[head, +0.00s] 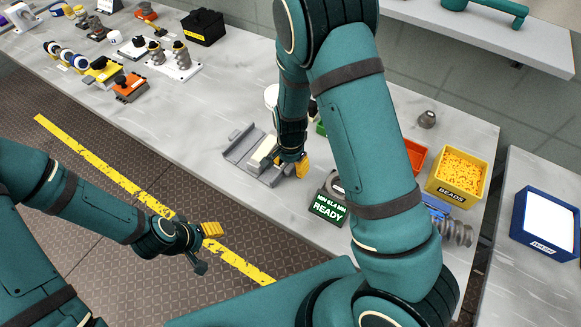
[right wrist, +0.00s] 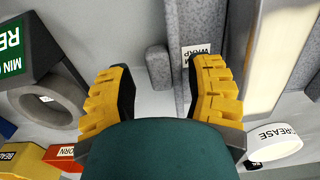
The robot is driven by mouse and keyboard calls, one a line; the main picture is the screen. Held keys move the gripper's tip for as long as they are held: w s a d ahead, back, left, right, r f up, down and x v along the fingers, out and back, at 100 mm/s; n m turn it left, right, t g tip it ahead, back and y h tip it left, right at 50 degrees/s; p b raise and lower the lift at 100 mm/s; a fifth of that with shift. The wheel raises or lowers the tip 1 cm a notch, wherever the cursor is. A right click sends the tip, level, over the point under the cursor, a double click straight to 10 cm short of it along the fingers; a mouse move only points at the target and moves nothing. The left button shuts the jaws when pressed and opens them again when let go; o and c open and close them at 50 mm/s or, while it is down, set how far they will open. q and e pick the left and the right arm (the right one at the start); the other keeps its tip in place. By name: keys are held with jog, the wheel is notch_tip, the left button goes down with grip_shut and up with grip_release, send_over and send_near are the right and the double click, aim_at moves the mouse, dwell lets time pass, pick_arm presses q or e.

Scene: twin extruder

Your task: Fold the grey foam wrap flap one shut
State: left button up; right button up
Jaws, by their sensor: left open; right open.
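The grey foam wrap (head: 240,143) lies on the table in the head view, with a pale cream block (head: 263,152) in its middle. Its left part is in plain sight; my right arm and gripper hide some of its right end. My right gripper (head: 297,166) is low at that end, open. In the right wrist view, its yellow fingers (right wrist: 160,90) stand apart beside a grey foam wall (right wrist: 186,20) with a "WRAP" label. A small grey rounded tab (right wrist: 158,68) shows between the fingers; I cannot tell contact. My left gripper (head: 206,248) is open and empty above the floor.
A green "READY" sign (head: 328,207) and a grey ring (right wrist: 45,95) stand close to my right gripper. A white grease pot (right wrist: 275,142) is on its other side. A yellow beads bin (head: 458,175) stands to the right. Bare table lies left of the wrap.

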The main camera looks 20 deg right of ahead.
jog(key=shift+f, duration=0.6)
grip_shut()
jog(key=r+g+p, duration=0.1)
jog(key=p, duration=0.1)
jog(key=g+h+p, duration=0.1)
jog(key=p, duration=0.1)
jog(key=shift+w+a+r+h+p, duration=0.2)
jog(key=shift+w+r+h+p, duration=0.1)
jog(key=shift+r, duration=0.1)
jog(key=shift+w+a+r+g+h+p, duration=0.15)
jog(key=shift+w+r+g+h+p, duration=0.2)
jog(key=shift+g, duration=0.35)
jog(key=shift+w+a+r+g+h, duration=0.2)
jog(key=shift+g+h, duration=0.25)
jog(key=shift+g, duration=0.15)
